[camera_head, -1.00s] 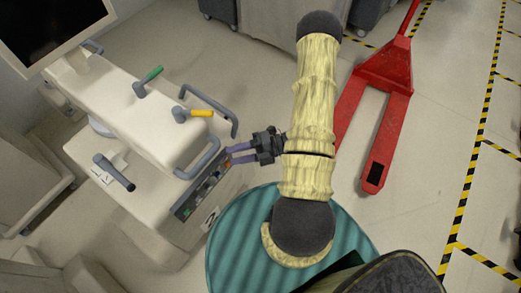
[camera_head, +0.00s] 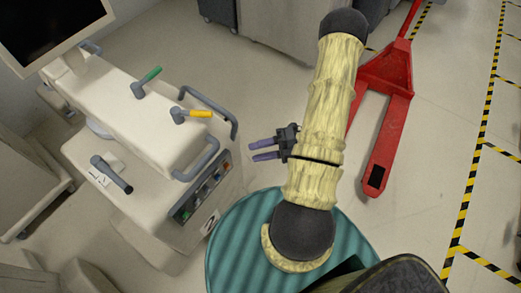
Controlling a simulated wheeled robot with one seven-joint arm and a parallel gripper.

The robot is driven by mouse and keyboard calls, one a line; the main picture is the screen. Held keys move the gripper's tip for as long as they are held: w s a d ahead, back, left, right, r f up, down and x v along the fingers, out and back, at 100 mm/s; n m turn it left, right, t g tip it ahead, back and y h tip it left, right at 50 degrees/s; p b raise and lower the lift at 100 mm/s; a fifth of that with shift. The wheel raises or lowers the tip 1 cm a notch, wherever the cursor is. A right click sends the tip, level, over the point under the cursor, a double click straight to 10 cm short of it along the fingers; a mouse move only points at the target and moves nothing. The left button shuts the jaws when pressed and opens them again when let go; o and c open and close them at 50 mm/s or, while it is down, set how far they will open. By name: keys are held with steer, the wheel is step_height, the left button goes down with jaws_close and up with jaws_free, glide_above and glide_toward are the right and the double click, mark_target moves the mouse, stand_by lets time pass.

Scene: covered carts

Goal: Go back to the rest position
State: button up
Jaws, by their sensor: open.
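My gripper (camera_head: 262,150) is open and empty, with its two purple fingers pointing left. It hangs in free air to the right of the white machine (camera_head: 127,110), apart from its grey handles. My arm, in a pale yellow cover, reaches up the picture and partly hides the wrist behind it. The machine's low panel (camera_head: 203,188) with coloured buttons shows clearly, left of and below the gripper.
The machine carries a green-handled lever (camera_head: 147,81), a yellow-handled lever (camera_head: 195,114) and a screen (camera_head: 50,28). A red pallet jack (camera_head: 388,115) stands to the right of my arm. Yellow-black floor tape (camera_head: 478,130) runs at far right; grey cabinets stand at the top.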

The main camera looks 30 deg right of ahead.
steer(key=shift+a, duration=0.1)
stand_by(0.5)
steer(key=s+a+r+n+g+h, duration=0.25)
steer(key=n+g+h, duration=0.2)
steer(key=n, duration=0.65)
steer(key=s+a+r+n+g+h, duration=0.25)
steer(key=n+g+h, duration=0.2)
steer(key=n, duration=0.65)
steer(key=w+a+r+n+t+h, duration=0.1)
steer(key=w+r+n+t+h, duration=0.2)
steer(key=n, duration=0.6)
steer(key=w+a+r+n+t+h, duration=0.1)
steer(key=w+r+n+t+h, duration=0.2)
steer(key=r+n, duration=0.3)
steer(key=w+n, duration=0.1)
steer(key=n, duration=0.3)
steer(key=shift+n, duration=0.3)
